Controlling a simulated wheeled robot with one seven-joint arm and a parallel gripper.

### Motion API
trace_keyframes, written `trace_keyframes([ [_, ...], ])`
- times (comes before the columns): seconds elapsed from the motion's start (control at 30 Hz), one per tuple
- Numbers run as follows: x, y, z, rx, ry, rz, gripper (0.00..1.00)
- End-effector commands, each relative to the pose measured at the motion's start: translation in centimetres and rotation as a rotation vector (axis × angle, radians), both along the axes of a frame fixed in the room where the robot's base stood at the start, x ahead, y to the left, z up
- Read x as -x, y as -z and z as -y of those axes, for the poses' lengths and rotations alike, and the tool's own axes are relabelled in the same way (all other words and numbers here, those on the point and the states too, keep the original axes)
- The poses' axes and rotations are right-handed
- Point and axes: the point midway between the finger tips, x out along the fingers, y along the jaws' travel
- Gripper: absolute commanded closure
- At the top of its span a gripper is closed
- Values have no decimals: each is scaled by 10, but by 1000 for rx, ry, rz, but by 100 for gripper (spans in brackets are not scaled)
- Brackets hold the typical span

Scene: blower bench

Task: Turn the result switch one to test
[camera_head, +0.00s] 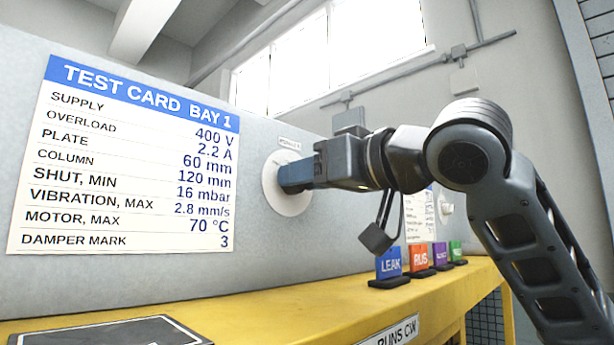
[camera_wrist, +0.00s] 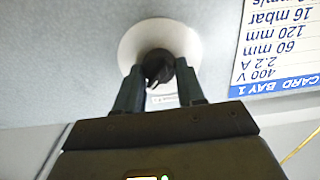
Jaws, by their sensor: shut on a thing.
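The switch has a round white dial plate (camera_head: 290,202) on the grey panel, to the right of the test card, with a small label (camera_head: 289,143) above it that is too small to read. My gripper (camera_head: 285,178) reaches in from the right with its fingers at the dial's middle. In the wrist view my two fingers (camera_wrist: 161,88) are shut on the dark switch knob (camera_wrist: 158,68), one on each side. The white dial plate (camera_wrist: 135,40) shows around the knob there. The knob is hidden by my fingers in the head view, and I cannot tell which position it points to.
A test card (camera_head: 125,160) hangs on the panel at left. A dark flat plate (camera_head: 110,332) lies at the front left.

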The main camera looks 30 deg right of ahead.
Motion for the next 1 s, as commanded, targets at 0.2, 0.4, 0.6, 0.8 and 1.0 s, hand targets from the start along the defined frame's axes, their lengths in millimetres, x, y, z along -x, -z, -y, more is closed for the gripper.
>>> trace_keyframes([
  [0.2, 0, 0, 0, 1, 0, 0, 92],
  [0.4, 0, 0, 0, 28, -1, 9, 92],
  [0.6, 0, 1, 0, 118, 0, 37, 92],
  [0.8, 0, 2, -1, 269, -1, 87, 92],
  [1.0, 0, 2, -1, 432, 0, 139, 92],
])
